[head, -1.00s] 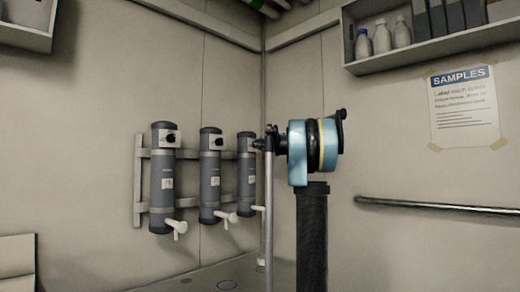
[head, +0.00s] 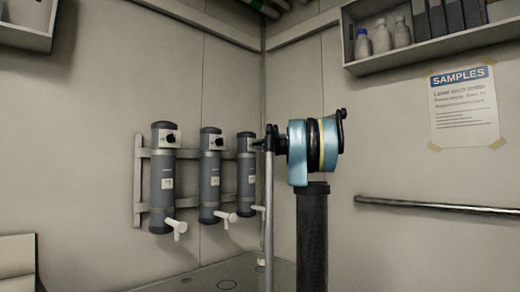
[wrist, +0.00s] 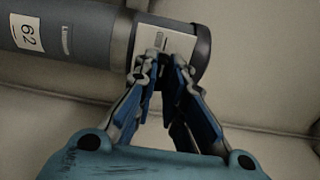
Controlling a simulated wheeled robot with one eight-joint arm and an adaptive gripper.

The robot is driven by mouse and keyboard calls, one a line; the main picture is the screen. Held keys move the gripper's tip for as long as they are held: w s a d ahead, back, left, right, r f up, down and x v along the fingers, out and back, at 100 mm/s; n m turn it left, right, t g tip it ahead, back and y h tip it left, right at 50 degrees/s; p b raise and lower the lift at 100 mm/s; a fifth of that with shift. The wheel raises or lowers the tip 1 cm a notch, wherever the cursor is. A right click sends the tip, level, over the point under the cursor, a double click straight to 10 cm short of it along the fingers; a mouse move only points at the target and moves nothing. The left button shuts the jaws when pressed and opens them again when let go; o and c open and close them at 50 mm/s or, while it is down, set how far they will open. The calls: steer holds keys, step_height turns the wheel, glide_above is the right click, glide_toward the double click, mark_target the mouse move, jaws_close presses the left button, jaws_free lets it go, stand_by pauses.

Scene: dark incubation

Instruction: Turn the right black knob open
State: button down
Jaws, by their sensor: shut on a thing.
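Three grey cylinders hang on a wall rack. The right cylinder (head: 246,182) is nearest the room corner, and in the wrist view it lies across the top left (wrist: 80,35) with a label reading 62. My gripper (head: 260,143) is at its top end, in front of the pale plate. In the wrist view my gripper's fingertips (wrist: 168,66) are close together at that plate (wrist: 160,40), shut on the right black knob. The knob itself is hidden between and behind the fingers. The left (head: 171,139) and middle (head: 219,142) black knobs show clearly.
White spouts, such as the left one (head: 176,227), stick out below the cylinders. A thin upright metal pipe (head: 269,210) stands by the gripper. A wall rail (head: 440,205) and a shelf with bottles (head: 430,52) are at the right.

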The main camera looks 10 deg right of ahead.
steer(key=shift+a+f, duration=0.1)
steer(key=shift+f, duration=0.05)
steer(key=c, duration=1.7)
jaws_free()
steer(key=shift+o, duration=0.2)
steer(key=v, duration=1.2)
steer(key=shift+w, duration=0.1)
